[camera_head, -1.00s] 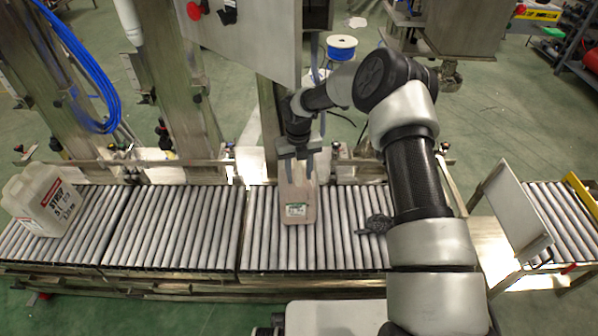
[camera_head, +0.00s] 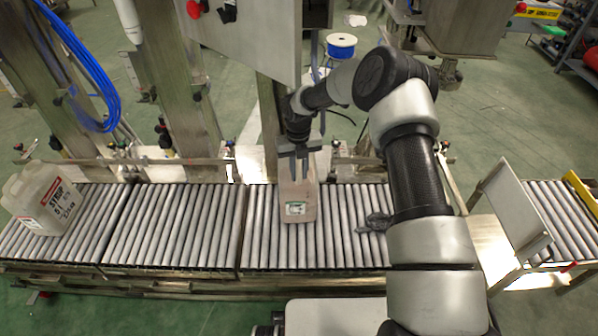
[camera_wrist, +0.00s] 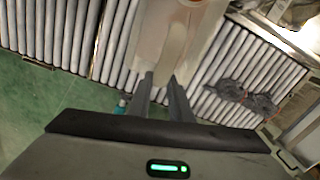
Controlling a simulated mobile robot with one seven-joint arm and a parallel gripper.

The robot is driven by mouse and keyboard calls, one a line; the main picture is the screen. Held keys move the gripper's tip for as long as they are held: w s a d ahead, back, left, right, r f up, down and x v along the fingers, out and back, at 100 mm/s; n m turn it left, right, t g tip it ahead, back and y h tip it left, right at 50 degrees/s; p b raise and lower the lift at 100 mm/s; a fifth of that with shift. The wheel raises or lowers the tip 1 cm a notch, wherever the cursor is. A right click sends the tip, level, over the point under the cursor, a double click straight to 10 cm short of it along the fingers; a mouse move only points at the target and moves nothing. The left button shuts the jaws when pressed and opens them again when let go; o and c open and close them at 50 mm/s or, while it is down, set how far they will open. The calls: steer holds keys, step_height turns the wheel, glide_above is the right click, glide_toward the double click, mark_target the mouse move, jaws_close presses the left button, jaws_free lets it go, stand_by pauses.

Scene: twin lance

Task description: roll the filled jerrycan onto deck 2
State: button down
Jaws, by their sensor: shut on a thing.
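A pinkish-beige jerrycan (camera_head: 297,197) with a small green and white label stands on the third roller section from the left (camera_head: 262,235). My gripper (camera_head: 298,172) is at the top of this jerrycan, with its fingers close together. In the wrist view my gripper (camera_wrist: 160,80) is shut on the jerrycan's handle (camera_wrist: 174,48). A whitish translucent jerrycan (camera_head: 45,200) marked SYRUP 5 L stands on the leftmost rollers. No deck number is readable, so I cannot tell which section is deck 2.
A grey crumpled cloth (camera_head: 376,223) lies on the rollers right of the held jerrycan; it also shows in the wrist view (camera_wrist: 244,95). The second roller section (camera_head: 170,228) is bare. An upright metal plate (camera_head: 513,212) stands before the far-right rollers (camera_head: 560,225). Metal columns line the back.

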stand_by(0.6)
steer(key=c, duration=2)
jaws_free()
steer(key=shift+w+a+r, duration=0.1)
steer(key=shift+w+r, duration=0.3)
steer(key=shift+r, duration=0.05)
steer(key=o, duration=0.4)
steer(key=shift+o, duration=0.3)
steer(key=shift+s+f, duration=0.65)
steer(key=shift+f, duration=0.1)
steer(key=shift+w+r, duration=0.15)
steer(key=shift+r, duration=0.3)
step_height(320, 180, up, 18)
steer(key=p, duration=0.3)
steer(key=shift+w+f+p, duration=0.15)
steer(key=shift+f+p, duration=0.1)
steer(key=shift+p, duration=0.05)
